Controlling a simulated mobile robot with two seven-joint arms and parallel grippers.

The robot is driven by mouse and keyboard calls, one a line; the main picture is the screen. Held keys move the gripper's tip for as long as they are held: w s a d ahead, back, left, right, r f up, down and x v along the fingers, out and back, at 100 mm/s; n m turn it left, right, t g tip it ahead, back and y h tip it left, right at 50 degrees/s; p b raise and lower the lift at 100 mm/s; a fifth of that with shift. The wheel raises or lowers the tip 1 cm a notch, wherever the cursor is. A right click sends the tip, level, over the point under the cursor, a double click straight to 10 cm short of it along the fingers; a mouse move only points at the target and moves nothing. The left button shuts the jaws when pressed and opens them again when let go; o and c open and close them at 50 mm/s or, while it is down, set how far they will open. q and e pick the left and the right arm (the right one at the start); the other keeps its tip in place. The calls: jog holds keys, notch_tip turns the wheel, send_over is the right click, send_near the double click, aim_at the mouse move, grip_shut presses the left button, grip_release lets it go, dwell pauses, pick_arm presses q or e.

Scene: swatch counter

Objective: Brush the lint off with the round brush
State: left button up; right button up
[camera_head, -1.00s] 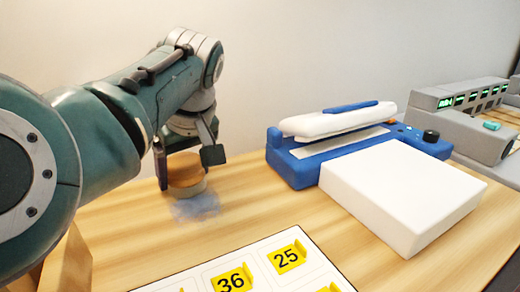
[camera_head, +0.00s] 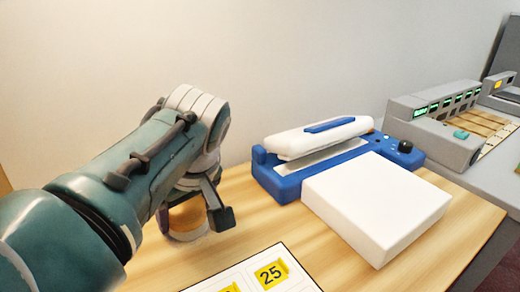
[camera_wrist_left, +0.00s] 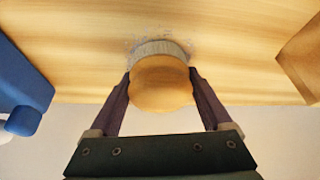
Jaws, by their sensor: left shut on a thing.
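The round brush (camera_wrist_left: 160,85) has a tan wooden top and a ring of pale bristles. My left gripper (camera_wrist_left: 161,76) is shut on it, one finger on each side. In the head view the brush (camera_head: 188,222) is partly hidden by my gripper (camera_head: 193,214), low over the wooden counter. In the left wrist view the bristles look down on or very near the counter. Faint grey lint (camera_wrist_left: 133,45) shows as fine specks around the bristle edge. In the head view the lint is not visible. My right gripper is not in view.
A blue and white press-like device (camera_head: 281,187) and a white block (camera_head: 375,205) stand to the right. A card sheet (camera_head: 240,277) with yellow number tags lies at the front. A grey machine (camera_head: 440,138) is farther right. Some bare counter (camera_head: 242,190) lies between gripper and device.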

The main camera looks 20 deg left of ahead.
aim_at(193, 243)
pick_arm(q)
jog(key=shift+s+d, duration=0.4)
jog(key=shift+d, duration=0.05)
jog(key=shift+s+d+p, duration=0.25)
jog(key=shift+p, duration=0.3)
jog(key=shift+s+d+f+p, duration=0.1)
jog(key=shift+s+d+p, duration=0.7)
jog(key=shift+s+d, duration=0.2)
jog(key=c, duration=0.4)
jog(key=shift+s+d, duration=0.15)
jog(key=shift+d, duration=0.15)
jog(key=shift+s+d+p, duration=0.1)
jog(key=shift+p, duration=0.3)
jog(key=shift+w+a, duration=0.2)
jog(key=shift+a, duration=0.05)
jog(key=shift+w+a+b, duration=0.65)
jog(key=shift+w+a, duration=0.1)
jog(key=shift+a, duration=0.2)
jog(key=shift+w+a+r, duration=0.2)
jog(key=shift+w+a, duration=0.1)
jog(key=shift+a, duration=0.05)
jog(key=shift+w+a+f+b, duration=0.1)
jog(key=shift+w+a+b, duration=1.25)
jog(key=shift+a+b, duration=0.15)
jog(key=shift+w+a+f+b, duration=0.3)
jog(key=shift+w+a+b, duration=0.6)
jog(key=shift+b, duration=0.35)
jog(key=shift+w+a+r+b, duration=0.15)
jog(key=shift+w+a+b, duration=0.25)
jog(key=shift+a, duration=0.1)
